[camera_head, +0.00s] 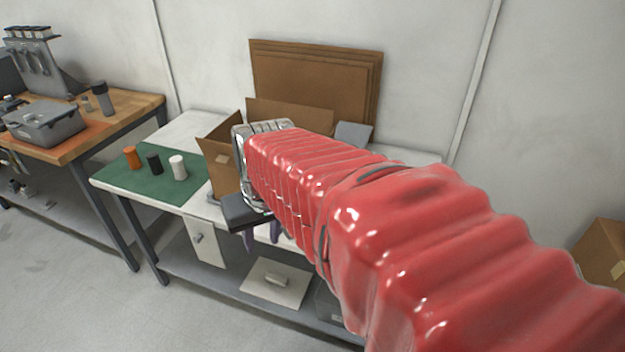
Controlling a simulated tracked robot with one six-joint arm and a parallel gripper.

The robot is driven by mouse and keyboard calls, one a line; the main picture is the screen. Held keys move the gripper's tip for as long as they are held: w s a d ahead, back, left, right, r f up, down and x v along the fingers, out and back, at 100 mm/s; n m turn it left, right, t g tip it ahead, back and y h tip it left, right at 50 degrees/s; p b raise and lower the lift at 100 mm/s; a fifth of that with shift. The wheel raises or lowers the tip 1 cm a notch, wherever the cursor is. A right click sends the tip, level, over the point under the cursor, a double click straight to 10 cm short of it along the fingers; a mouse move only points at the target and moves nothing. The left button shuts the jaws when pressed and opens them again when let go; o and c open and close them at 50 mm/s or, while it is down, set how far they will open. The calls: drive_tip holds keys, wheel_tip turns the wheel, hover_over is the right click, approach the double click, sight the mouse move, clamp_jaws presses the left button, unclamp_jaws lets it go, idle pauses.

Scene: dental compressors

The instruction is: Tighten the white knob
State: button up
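A small white cylinder (178,167), which looks like the white knob, stands upright on the right part of a green mat (150,183). A black cylinder (154,164) and an orange cylinder (131,157) stand in a row to its left. My red-sleeved arm reaches in from the lower right. My gripper (262,238) appears partly below its far end, to the right of the white cylinder and apart from it, by the table's front edge. The arm hides much of it, so its opening and any held thing cannot be made out.
An open cardboard box (221,168) stands right of the mat, partly behind my arm. Flat cardboard sheets (315,80) lean on the wall. A wooden bench (130,108) with a grey case (45,122) is at left. The white table (188,133) is bare behind the mat.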

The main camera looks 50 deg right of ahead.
drive_tip(key=w+d+f+n+y, duration=0.1)
drive_tip(key=d+n, duration=0.1)
drive_tip(key=d, duration=1.1)
drive_tip(key=w+d+f+n, duration=0.2)
drive_tip(key=d+n, duration=0.1)
drive_tip(key=d, duration=1)
drive_tip(key=w+d+f+n+t+y, duration=0.1)
drive_tip(key=d+n, duration=0.2)
drive_tip(key=d, duration=1)
drive_tip(key=shift+w+f+y, duration=0.25)
drive_tip(key=shift+w+y, duration=0.05)
drive_tip(key=shift+f, duration=0.15)
drive_tip(key=x, duration=1.3)
drive_tip(key=shift+w+f, duration=0.2)
drive_tip(key=shift+w, duration=0.05)
drive_tip(key=shift+c, duration=0.3)
clamp_jaws()
